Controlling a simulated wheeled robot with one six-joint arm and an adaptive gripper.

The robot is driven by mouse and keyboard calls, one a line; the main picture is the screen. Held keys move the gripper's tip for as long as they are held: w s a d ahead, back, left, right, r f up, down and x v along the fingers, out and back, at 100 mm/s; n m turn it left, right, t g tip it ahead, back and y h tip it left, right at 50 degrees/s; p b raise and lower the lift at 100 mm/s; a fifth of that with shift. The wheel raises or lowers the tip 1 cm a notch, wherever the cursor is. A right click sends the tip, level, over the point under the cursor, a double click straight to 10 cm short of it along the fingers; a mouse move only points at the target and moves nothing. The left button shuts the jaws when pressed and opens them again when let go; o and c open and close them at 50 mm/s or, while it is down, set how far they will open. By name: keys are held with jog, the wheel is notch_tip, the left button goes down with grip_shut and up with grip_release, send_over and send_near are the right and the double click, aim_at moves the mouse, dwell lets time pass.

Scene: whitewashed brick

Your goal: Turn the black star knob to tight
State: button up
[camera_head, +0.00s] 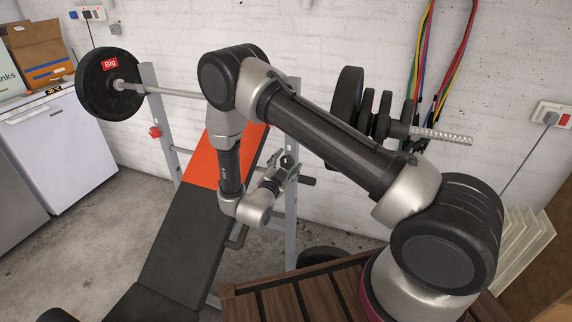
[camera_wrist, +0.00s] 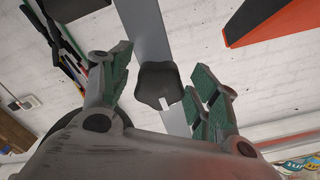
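The black star knob (camera_wrist: 158,80) shows in the middle of the wrist view, in front of a grey upright post (camera_wrist: 146,30). A small pale mark shows at its lower edge. My gripper (camera_wrist: 160,92) is open, with one green-padded finger to the left of the knob and one to the right. Gaps show on both sides, and I see no contact. In the head view my gripper (camera_head: 284,168) is at the right upright (camera_head: 291,215) of the weight bench. There the knob is too small and covered to make out clearly.
The weight bench (camera_head: 180,245) has a black and orange pad. A loaded barbell (camera_head: 175,92) crosses behind my arm. A red knob (camera_head: 154,132) is on the left upright. A wooden slatted surface (camera_head: 290,305) is below my arm. Resistance bands (camera_head: 424,60) hang on the wall.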

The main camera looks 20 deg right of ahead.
jog(key=v, duration=1.2)
dwell(0.3)
